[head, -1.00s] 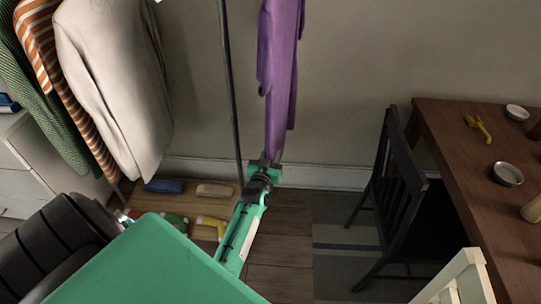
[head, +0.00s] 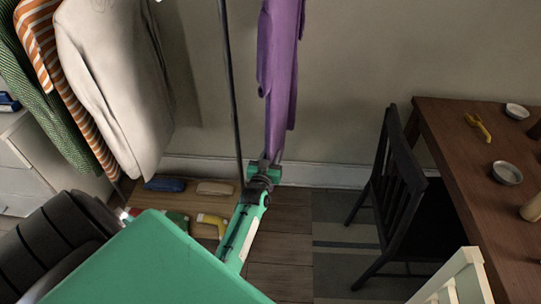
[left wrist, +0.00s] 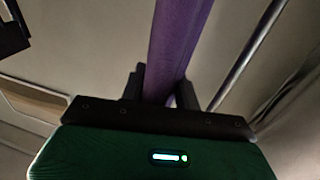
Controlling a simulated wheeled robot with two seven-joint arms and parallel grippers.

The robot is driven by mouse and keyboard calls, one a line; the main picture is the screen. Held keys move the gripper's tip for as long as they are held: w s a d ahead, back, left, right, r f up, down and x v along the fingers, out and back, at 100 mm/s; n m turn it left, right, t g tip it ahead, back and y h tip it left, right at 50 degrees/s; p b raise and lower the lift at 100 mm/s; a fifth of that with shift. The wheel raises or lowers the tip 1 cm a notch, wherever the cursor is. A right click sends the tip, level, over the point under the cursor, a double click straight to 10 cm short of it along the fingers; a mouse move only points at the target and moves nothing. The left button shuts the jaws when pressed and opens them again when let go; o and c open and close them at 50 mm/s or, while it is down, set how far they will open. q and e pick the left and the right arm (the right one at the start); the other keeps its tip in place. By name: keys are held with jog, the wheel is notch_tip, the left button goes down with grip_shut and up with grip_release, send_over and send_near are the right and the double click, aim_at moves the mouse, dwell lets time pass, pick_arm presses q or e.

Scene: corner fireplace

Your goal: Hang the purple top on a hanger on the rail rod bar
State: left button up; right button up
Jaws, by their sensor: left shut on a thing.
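The purple top (head: 277,75) hangs long and narrow in front of the wall in the head view; its upper end is cut off by the top edge, and no hanger shows. My left gripper (head: 268,163) is at its bottom end, shut on the fabric. In the left wrist view the purple top (left wrist: 178,40) runs up from between the two dark fingers of the left gripper (left wrist: 160,88). The dark post of the clothes rail (head: 231,100) stands just left of the top, apart from it. The rail's bar is out of view. My right gripper is not in view.
A white garment (head: 110,90), an orange-striped garment (head: 38,45) and a green garment (head: 45,115) hang at left. Shoes lie on the wooden base board (head: 205,205). A dark chair (head: 395,190) and a wooden table (head: 460,150) stand at right. The wall beside the top is clear.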

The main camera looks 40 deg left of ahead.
pick_arm(q)
jog(key=o, duration=1.2)
jog(key=v, duration=1.3)
jog(key=shift+s+b, duration=0.35)
jog(key=shift+s, duration=0.05)
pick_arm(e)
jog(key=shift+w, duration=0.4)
pick_arm(q)
jog(key=shift+d, duration=0.1)
